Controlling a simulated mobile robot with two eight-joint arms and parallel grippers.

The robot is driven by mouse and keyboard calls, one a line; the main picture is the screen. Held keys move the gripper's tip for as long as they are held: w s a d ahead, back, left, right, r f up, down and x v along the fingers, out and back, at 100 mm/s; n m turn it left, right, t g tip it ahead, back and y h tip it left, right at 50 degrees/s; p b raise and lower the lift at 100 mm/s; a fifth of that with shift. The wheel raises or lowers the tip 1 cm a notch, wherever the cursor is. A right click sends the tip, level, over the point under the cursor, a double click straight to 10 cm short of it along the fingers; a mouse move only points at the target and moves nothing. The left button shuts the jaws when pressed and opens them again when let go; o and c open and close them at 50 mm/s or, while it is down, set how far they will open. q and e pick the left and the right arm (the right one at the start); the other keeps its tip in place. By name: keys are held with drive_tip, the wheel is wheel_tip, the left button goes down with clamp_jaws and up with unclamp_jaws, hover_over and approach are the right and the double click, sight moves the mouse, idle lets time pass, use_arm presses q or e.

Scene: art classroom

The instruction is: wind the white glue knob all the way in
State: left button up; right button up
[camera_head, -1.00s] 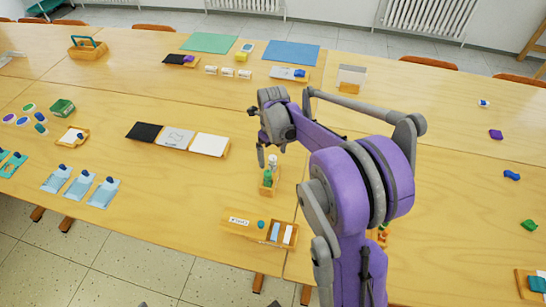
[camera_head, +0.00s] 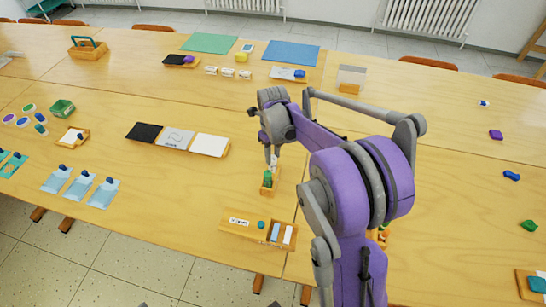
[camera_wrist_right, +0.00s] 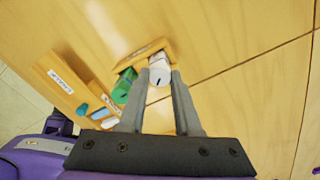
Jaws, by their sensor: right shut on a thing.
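The white glue knob (camera_wrist_right: 159,76) is a white cylinder with a short dark mark, seen in the right wrist view. My right gripper (camera_wrist_right: 158,80) has one finger on each side of it and is shut on it. A green glue stick (camera_wrist_right: 123,88) stands just left of it in the same small wooden holder (camera_wrist_right: 148,51). In the head view my right gripper (camera_head: 272,163) points down at the holder (camera_head: 267,192), beside the green stick (camera_head: 267,178); the white knob is mostly hidden there. My left gripper is not in view.
A labelled wooden box (camera_head: 243,222) and a tray with blue and white sticks (camera_head: 292,225) lie near the front edge. The table around the holder is mostly bare.

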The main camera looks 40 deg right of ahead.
drive_tip(key=n, duration=0.5)
drive_tip(key=shift+n, duration=0.4)
drive_tip(key=n, duration=0.5)
drive_tip(key=shift+n+b, duration=0.35)
drive_tip(key=shift+n, duration=0.05)
drive_tip(key=o, duration=1.4)
drive_tip(key=shift+o, duration=0.2)
drive_tip(key=m, duration=0.5)
drive_tip(key=shift+b, duration=0.3)
drive_tip(key=m, duration=0.6)
drive_tip(key=shift+m, duration=0.3)
drive_tip(key=shift+b, duration=0.3)
